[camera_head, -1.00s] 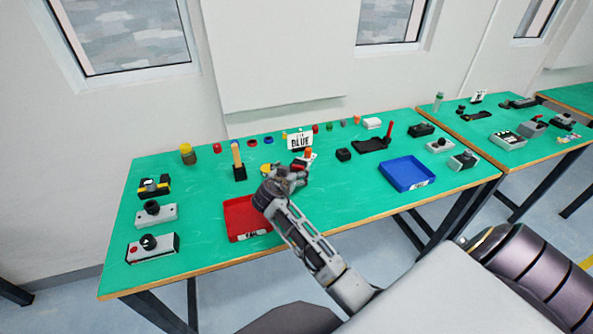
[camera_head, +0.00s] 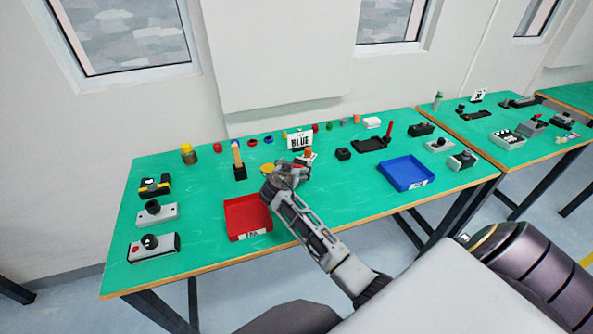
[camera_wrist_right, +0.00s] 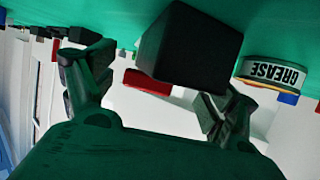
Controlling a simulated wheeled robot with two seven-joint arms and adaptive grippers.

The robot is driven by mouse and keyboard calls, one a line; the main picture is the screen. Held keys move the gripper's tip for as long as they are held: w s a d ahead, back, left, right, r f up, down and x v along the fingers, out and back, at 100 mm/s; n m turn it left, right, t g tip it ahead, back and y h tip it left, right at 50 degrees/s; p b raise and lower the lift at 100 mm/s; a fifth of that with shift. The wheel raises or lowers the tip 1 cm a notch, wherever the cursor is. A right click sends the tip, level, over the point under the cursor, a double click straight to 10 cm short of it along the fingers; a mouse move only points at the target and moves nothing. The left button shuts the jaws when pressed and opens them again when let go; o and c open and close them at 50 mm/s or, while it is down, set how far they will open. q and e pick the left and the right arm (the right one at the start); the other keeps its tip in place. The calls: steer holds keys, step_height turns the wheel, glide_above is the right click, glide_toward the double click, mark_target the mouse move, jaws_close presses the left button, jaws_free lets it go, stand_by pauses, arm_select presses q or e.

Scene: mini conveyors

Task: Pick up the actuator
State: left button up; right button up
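My right gripper (camera_head: 296,166) is above the middle of the green table, just right of the yellow grease tin (camera_head: 267,169). In the right wrist view its fingers (camera_wrist_right: 155,85) stand apart and open. A dark block (camera_wrist_right: 188,48) is beyond and between them, close to the fingers, with no grip on it. The grease tin also shows in that view (camera_wrist_right: 272,73), to the right. The frames do not make clear which part is the actuator. The gripper hides part of the table in the head view. My left gripper is out of view.
A red tray (camera_head: 229,220) lies at the front edge, left of my arm. A blue tray (camera_head: 383,178) is to the right. A sign reading BLUE (camera_head: 300,140) stands behind the gripper. A black cube (camera_head: 343,154) and button boxes (camera_head: 157,212) are around.

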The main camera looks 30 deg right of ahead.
steer(key=shift+r, duration=0.1)
steer(key=c, duration=1.3)
steer(key=shift+r, duration=0.45)
steer(key=shift+c, duration=0.8)
step_height(320, 180, up, 8)
steer(key=shift+w+f, duration=0.1)
steer(key=shift+f, duration=0.15)
jaws_close()
steer(key=shift+r, duration=0.75)
